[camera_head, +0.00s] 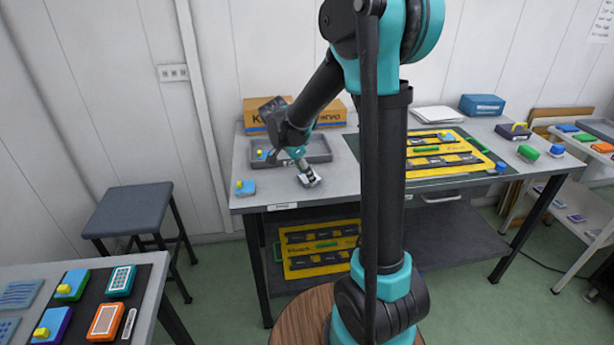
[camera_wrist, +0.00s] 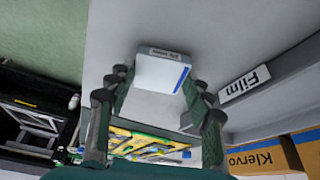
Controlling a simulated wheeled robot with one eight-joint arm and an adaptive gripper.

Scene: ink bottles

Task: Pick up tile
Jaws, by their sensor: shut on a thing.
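A white tile (camera_wrist: 160,73) with a blue stripe along one side and a small printed label on its edge sits between the fingertips of my gripper (camera_wrist: 160,82) in the wrist view. The gripper is shut on it. In the head view my gripper (camera_head: 307,172) is low over the left part of the grey table (camera_head: 340,185), with the pale tile (camera_head: 313,181) at its tips. I cannot tell whether the tile touches the tabletop.
A yellow tool board (camera_head: 470,145) lies to the right.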

